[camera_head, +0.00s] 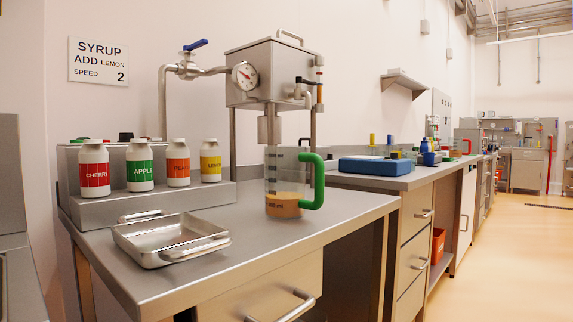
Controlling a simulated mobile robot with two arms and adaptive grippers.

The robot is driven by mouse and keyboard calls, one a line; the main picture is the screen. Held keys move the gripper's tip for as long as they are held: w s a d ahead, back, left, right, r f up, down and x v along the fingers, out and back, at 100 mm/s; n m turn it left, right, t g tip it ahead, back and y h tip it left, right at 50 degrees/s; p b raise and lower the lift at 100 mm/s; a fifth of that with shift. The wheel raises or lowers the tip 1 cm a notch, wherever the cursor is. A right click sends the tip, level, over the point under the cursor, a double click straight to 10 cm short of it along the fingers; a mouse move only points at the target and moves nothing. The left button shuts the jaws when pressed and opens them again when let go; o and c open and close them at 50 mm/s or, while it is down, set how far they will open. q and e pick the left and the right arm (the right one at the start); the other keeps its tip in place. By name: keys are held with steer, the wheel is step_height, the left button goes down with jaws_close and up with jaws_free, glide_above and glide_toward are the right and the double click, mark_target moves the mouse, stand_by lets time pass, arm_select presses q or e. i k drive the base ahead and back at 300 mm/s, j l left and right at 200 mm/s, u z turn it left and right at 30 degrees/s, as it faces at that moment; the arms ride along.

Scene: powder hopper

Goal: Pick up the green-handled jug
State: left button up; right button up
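The jug (284,184) is clear with dark volume marks and a thick green handle (318,181) on its right side. It stands upright near the middle of the steel counter (275,237), in front of and below the steel hopper (277,74) and its outlet spout. A tan-orange content fills its lower part. Neither of my grippers shows in the head view.
A shallow steel tray (160,257) with handles lies at the front left. Several syrup bottles, including cherry (94,170) and lemon (210,160), stand on a raised steel shelf (150,204). A blue box (375,166) sits farther right. The counter right of the jug is clear.

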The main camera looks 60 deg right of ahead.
mark_target(285, 167)
steer(key=z, duration=1.4)
